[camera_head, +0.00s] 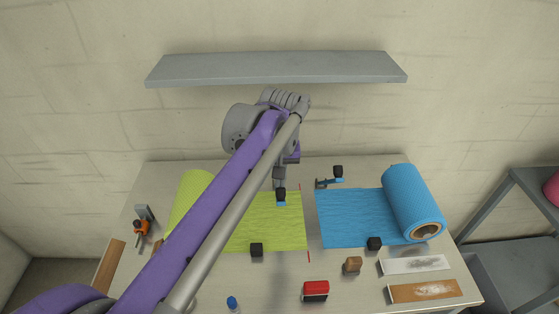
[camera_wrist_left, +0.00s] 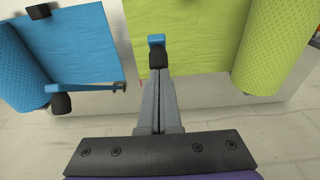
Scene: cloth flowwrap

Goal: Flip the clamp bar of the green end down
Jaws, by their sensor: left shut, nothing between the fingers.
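The green cloth (camera_head: 285,228) lies flat on the table, running from a green roll (camera_head: 196,185) at the left. Its clamp shows a black knob (camera_head: 280,192) and a blue piece (camera_head: 281,202) over the cloth's right part; they also show in the left wrist view, as the knob (camera_wrist_left: 158,60) and the blue piece (camera_wrist_left: 156,40). My left gripper (camera_head: 279,182) is shut and empty, its tips right at the knob. I cannot tell whether they touch. The rest of this clamp bar is hidden, so its tilt is unclear.
The blue cloth (camera_head: 348,220) and blue roll (camera_head: 412,205) lie at the right, with their clamp bar (camera_head: 326,182) behind the cloth edge. Black blocks (camera_head: 257,250) (camera_head: 375,243), a red block (camera_head: 315,290) and a brown block (camera_head: 352,265) stand in front. A grey shelf (camera_head: 275,68) hangs above.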

